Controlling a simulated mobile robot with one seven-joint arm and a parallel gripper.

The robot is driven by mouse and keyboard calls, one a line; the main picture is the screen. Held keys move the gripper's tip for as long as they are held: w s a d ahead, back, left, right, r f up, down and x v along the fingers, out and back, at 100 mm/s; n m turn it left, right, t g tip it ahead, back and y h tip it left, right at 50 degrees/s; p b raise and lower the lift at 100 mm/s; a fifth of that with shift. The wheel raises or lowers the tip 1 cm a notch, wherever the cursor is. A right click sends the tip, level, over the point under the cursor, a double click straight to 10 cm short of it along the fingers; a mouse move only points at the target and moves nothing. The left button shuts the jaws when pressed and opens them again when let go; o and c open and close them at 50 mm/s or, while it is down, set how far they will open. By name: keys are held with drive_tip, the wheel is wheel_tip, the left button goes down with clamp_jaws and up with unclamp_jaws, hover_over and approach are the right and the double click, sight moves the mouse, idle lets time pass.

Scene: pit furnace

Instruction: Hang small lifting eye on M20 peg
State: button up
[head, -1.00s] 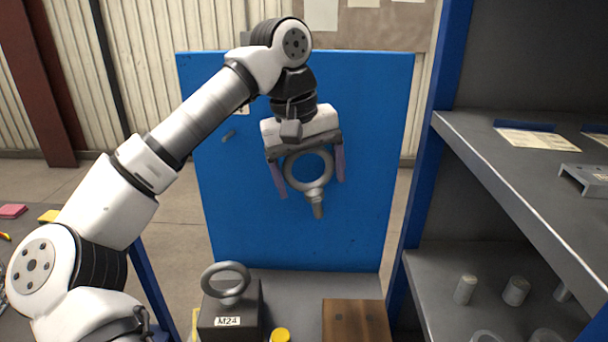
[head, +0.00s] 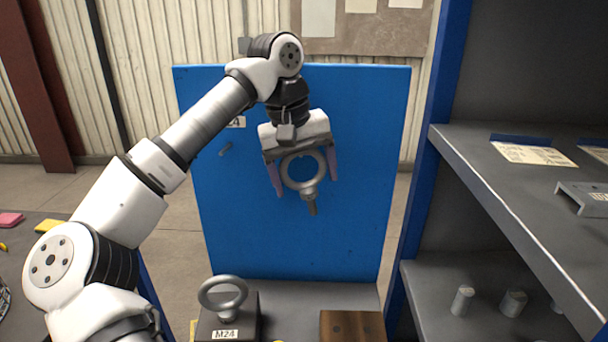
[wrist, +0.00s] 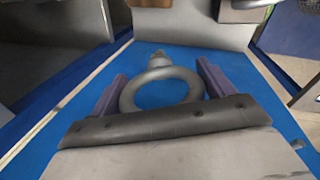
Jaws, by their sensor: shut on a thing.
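My gripper (head: 306,188) is shut on a grey metal lifting eye (head: 287,176), its ring between the two purple fingers and its threaded shank pointing down. In the wrist view the eye (wrist: 128,97) lies between the fingers, shank away from the camera. The eye is in front of the upright blue board (head: 230,220), with no visible contact. No M20 label is visible; my arm hides part of the board.
A larger eye (head: 222,296) stands on a dark block labelled M24 (head: 225,334) below. A brown wooden block (head: 352,327) is beside it. Grey shelves (head: 520,180) with a bracket (head: 585,198) and several cylinders stand at right. The board's lower half is clear.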

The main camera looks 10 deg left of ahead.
drive_tip(key=w+p, duration=0.1)
drive_tip(key=w, duration=0.1)
drive_tip(key=w+a+p, duration=0.1)
drive_tip(key=w, duration=0.2)
drive_tip(key=shift+w+f, duration=0.2)
idle(0.4)
drive_tip(key=shift+w+a+f, duration=0.1)
drive_tip(key=shift+f, duration=0.05)
idle(0.7)
drive_tip(key=o, duration=1.1)
drive_tip(key=shift+o, duration=0.2)
